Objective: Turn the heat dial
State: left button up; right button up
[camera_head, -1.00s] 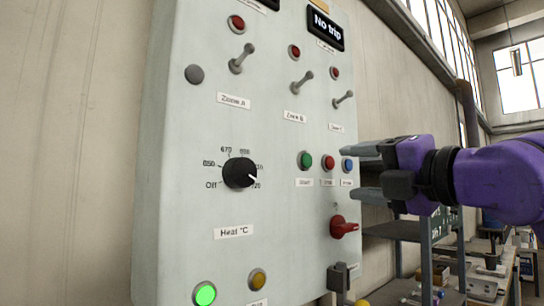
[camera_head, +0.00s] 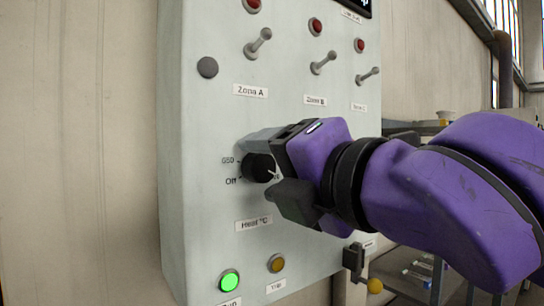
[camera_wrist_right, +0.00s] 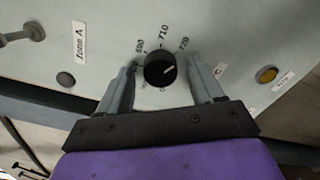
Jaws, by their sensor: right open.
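The black heat dial (camera_head: 258,168) sits on the pale control panel (camera_head: 205,130), above the "Heat °C" label (camera_head: 254,224). In the right wrist view my right gripper (camera_wrist_right: 160,88) is open, one finger on each side of the dial, with gaps visible between. In the head view the gripper hides the dial's right side and part of its scale. My left gripper is not in view.
Toggle switches (camera_head: 258,43) and red lamps (camera_head: 316,26) are above the dial. A lit green lamp (camera_head: 229,281) and a yellow lamp (camera_head: 277,263) are below. A yellow-tipped lever (camera_head: 374,285) sticks out at the panel's lower right.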

jog(key=c, duration=1.1)
jog(key=shift+o, duration=0.2)
